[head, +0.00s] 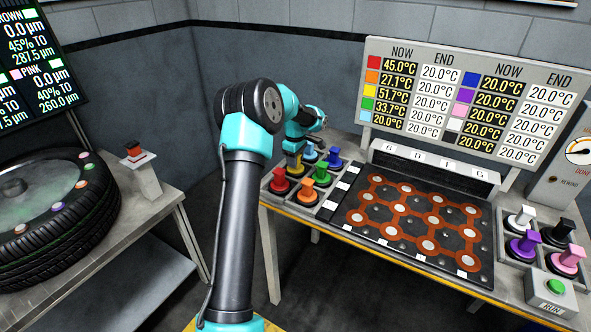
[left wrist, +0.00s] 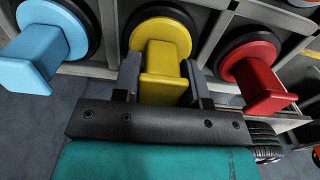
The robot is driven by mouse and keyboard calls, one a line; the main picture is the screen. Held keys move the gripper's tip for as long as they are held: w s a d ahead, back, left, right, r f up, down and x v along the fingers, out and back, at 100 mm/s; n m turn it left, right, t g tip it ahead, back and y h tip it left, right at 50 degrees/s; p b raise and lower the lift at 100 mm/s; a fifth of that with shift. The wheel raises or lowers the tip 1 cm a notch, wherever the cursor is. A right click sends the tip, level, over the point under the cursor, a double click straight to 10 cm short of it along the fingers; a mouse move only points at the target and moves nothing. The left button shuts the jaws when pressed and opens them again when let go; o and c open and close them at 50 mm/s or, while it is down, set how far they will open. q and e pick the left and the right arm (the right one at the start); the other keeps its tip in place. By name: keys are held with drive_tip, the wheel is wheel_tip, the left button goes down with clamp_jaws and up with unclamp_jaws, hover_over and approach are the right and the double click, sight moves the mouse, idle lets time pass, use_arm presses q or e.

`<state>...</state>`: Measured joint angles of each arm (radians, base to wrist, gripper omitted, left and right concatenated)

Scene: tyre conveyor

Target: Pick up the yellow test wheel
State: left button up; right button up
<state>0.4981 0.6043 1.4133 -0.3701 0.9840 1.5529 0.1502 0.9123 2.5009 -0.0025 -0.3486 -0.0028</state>
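The yellow test wheel (left wrist: 160,38) has a dark rim and a blocky yellow handle, and sits in the rack's slot in the left wrist view. In the head view its yellow part (head: 295,160) is mostly hidden behind my left gripper (head: 294,148). My left gripper (left wrist: 162,88) has one finger on each side of the yellow handle, close to it. I cannot tell whether the fingers press on it. My right gripper is not in view.
A light blue wheel (left wrist: 38,55) and a red wheel (left wrist: 255,70) flank the yellow one closely. Orange (head: 307,190), green (head: 321,175) and blue (head: 334,159) wheels stand nearby. A board with orange tracks (head: 415,222) lies to the right. A tyre (head: 70,225) is on the left table.

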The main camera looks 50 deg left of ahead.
use_arm(q)
drive_tip(key=c, duration=0.6)
drive_tip(key=shift+r, duration=0.15)
drive_tip(key=shift+c, duration=0.2)
wheel_tip(320, 180, up, 10)
drive_tip(key=shift+f, duration=0.1)
idle(0.4)
